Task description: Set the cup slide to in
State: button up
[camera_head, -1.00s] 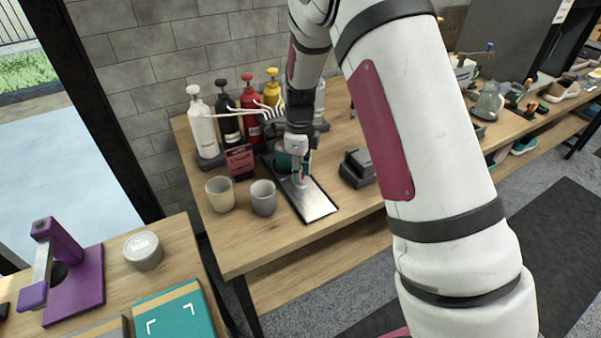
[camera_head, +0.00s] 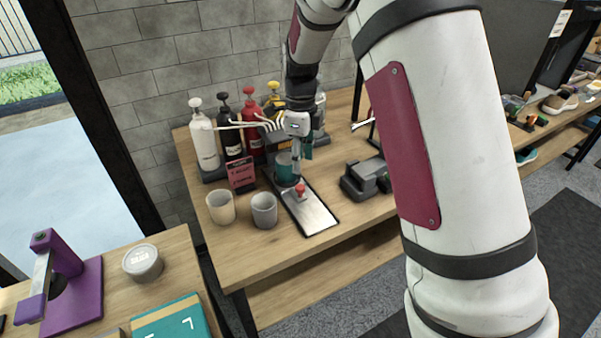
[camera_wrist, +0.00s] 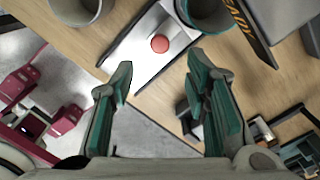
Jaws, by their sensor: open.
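The cup slide is a silver plate (camera_head: 318,218) in a dark-edged track on the wooden table; it also shows in the wrist view (camera_wrist: 125,45). A red round knob (camera_head: 300,188) stands on it, seen in the wrist view (camera_wrist: 160,43) too. A teal cup (camera_head: 285,168) stands behind the knob, at the back part of the slide; its rim is at the top of the wrist view (camera_wrist: 205,10). My gripper (camera_wrist: 160,72) is open and empty. In the head view my gripper (camera_head: 298,165) is just above and behind the knob, apart from it.
A beige cup (camera_head: 220,208) and a grey cup (camera_head: 264,211) stand left of the slide. Several pump bottles (camera_head: 203,135) and a pink sign (camera_head: 241,173) stand behind. A dark device (camera_head: 365,180) stands to the right. The front of the table is clear.

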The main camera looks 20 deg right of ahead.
jog(key=shift+r, duration=1.55)
jog(key=shift+c, duration=0.2)
jog(key=n+t+h+p, duration=0.2)
jog(key=n+t+p, duration=0.15)
jog(key=n, duration=1.45)
send_near(300, 187)
jog(key=b+x, duration=0.1)
jog(key=x, duration=0.7)
jog(key=shift+w+f, duration=0.1)
jog(key=shift+f, duration=0.25)
grip_shut()
